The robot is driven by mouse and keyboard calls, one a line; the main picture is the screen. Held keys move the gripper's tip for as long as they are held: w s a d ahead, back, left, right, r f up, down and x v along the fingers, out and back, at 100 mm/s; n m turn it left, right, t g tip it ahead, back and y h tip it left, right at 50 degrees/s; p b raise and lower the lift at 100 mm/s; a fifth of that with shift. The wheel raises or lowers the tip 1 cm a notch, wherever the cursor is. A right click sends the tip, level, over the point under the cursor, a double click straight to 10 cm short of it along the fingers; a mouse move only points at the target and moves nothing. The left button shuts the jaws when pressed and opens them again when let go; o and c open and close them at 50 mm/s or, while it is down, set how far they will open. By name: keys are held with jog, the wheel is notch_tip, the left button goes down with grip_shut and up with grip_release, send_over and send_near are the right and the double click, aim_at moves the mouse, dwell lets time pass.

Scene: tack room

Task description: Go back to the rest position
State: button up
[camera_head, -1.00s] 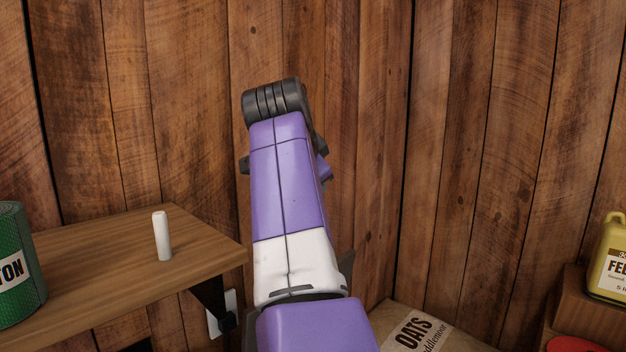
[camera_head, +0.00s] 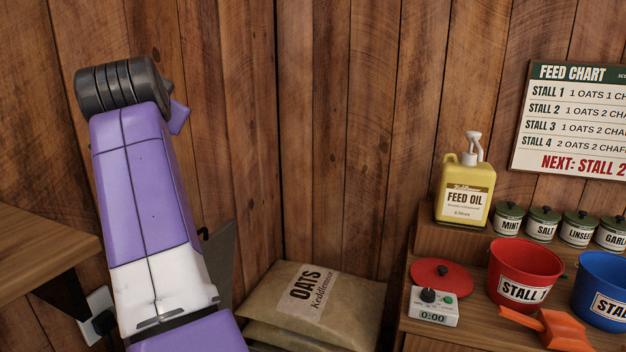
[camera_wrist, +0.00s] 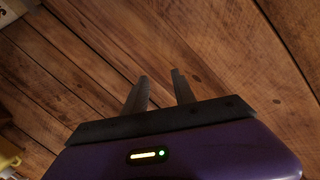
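My gripper (camera_wrist: 160,92) shows in the wrist view with its two dark fingers apart and nothing between them. Wooden boards lie behind the fingers. In the head view my purple and white arm rises at the left in front of the plank wall, and the gripper itself is hidden there.
A wooden shelf (camera_head: 40,250) is at the left. Oats sacks (camera_head: 345,305) lie in the corner.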

jog(key=s+d+f+n+t, duration=0.1)
jog(key=s+d+f+n, duration=0.1)
jog(key=s+d+f, duration=0.55)
jog(key=s+d+f+n+t+y, duration=0.1)
jog(key=s+d+f+n+t, duration=0.1)
jog(key=d+f, duration=1)
jog(key=s+d+f+n+t, duration=0.15)
jog(key=s+d+f, duration=0.4)
jog(key=f, duration=0.85)
jog(key=s+d+f+m+g+h, duration=0.1)
jog(key=s+d, duration=0.6)
jog(key=s, duration=0.7)
jog(key=s+d+f+m+g+h, duration=0.1)
jog(key=s+d+f, duration=0.5)
jog(key=s, duration=0.8)
jog(key=s+d+f+m+g+h, duration=0.1)
jog(key=s+d+f+g+h, duration=0.2)
jog(key=s+d, duration=0.7)
jog(key=s+f+h, duration=0.1)
jog(key=s, duration=0.3)
jog(key=shift+d+h, duration=0.25)
jog(key=shift+h, duration=0.15)
